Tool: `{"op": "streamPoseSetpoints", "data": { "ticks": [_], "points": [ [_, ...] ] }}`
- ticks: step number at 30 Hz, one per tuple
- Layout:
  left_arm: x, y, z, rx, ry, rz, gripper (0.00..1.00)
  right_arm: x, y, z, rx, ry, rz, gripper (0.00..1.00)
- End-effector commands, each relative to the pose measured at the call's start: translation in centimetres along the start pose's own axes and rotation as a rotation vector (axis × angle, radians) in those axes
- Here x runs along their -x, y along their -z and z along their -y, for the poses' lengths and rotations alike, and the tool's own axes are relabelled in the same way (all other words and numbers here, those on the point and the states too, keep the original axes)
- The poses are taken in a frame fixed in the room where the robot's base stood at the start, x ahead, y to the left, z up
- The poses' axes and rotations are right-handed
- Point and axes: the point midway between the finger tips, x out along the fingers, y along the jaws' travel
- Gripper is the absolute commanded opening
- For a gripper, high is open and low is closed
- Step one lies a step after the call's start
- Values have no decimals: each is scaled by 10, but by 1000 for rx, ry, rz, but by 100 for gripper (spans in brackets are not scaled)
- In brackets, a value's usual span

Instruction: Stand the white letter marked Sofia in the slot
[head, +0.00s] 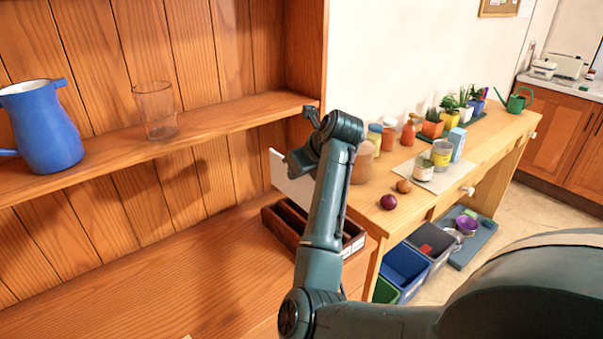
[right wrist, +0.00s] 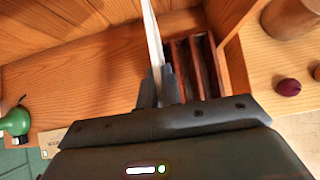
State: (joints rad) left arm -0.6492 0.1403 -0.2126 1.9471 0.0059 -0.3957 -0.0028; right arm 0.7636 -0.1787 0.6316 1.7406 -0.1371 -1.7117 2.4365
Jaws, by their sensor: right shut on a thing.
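My right gripper (head: 301,160) is shut on a white letter (head: 286,182), held upright above the dark wooden rack (head: 271,222). In the right wrist view the letter (right wrist: 152,38) shows edge-on between the fingers (right wrist: 160,88). The rack (right wrist: 209,62) there has narrow slots side by side, just right of the letter. The letter appears above and beside the rack; I cannot tell whether its lower edge touches it. No name can be read on the letter. My arm hides part of the rack in the head view. My left gripper is not in view.
A blue jug (head: 42,128) and a clear glass (head: 156,110) stand on the shelf above. A red onion (head: 388,202) and several jars are on the side table. A green object (right wrist: 16,122) and a cream paper (right wrist: 50,141) lie left in the wrist view.

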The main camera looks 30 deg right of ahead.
Motion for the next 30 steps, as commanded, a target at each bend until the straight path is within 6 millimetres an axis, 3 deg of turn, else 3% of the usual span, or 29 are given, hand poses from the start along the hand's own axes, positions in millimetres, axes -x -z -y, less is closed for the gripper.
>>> {"op": "streamPoseSetpoints", "data": {
  "ticks": [9, 30],
  "points": [
    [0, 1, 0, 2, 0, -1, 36, 1, -1, 0, -2, 0, 4, 0],
    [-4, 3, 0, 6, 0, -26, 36, -38, 33, 0, 0, 0, 1, 0]
  ]
}}
